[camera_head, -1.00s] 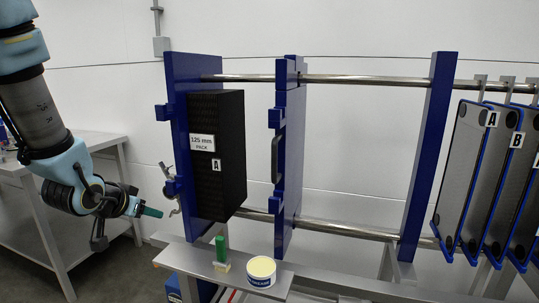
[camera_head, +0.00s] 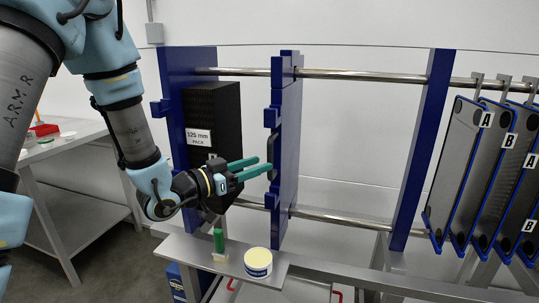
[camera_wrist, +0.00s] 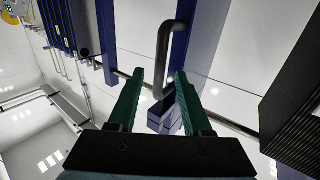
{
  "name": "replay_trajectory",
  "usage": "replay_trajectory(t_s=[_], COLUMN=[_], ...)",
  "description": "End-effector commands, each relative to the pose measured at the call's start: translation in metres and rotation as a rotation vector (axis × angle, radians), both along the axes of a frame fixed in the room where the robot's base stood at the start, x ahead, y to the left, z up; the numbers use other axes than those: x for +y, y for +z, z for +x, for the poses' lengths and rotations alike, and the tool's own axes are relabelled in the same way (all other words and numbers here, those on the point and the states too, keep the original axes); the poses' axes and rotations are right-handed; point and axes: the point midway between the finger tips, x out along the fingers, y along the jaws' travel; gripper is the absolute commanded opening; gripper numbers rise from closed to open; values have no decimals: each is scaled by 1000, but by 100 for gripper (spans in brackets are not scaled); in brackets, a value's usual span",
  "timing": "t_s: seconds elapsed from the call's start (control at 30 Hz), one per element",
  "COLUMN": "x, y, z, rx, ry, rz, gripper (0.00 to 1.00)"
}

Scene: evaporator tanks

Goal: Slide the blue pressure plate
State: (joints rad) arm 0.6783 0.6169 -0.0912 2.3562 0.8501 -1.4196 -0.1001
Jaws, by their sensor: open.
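The blue pressure plate (camera_head: 289,150) hangs upright on two horizontal steel rails, in the middle of the head view. Its dark handle (camera_head: 271,150) is on the side facing my gripper. My gripper (camera_head: 257,167) has green fingers, open, with their tips close to the handle. In the wrist view the plate (camera_wrist: 203,45) stands beyond my gripper (camera_wrist: 160,75). The handle (camera_wrist: 163,55) runs down between the two open fingers there. I cannot tell whether either finger touches it.
A black plate pack (camera_head: 222,110) labelled 125 mm stands left of the pressure plate, by a blue end frame (camera_head: 174,70). Right of the plate the rails (camera_head: 370,75) are clear up to a blue post (camera_head: 425,150). A shelf below holds a tub (camera_head: 258,263) and a green-handled brush (camera_head: 219,242).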

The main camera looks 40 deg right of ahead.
Motion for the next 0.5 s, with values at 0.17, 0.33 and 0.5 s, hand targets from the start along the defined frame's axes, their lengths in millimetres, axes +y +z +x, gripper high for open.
replay_trajectory(t_s=[0.17, 0.33, 0.5], x=[-29, -44, -47], y=[2, 1, 0], z=[-1, 0, 0], rx=[-1, 0, -1], ry=[-1, 1, 2], rz=[1, 1, 1], gripper=[50, 50, 50])
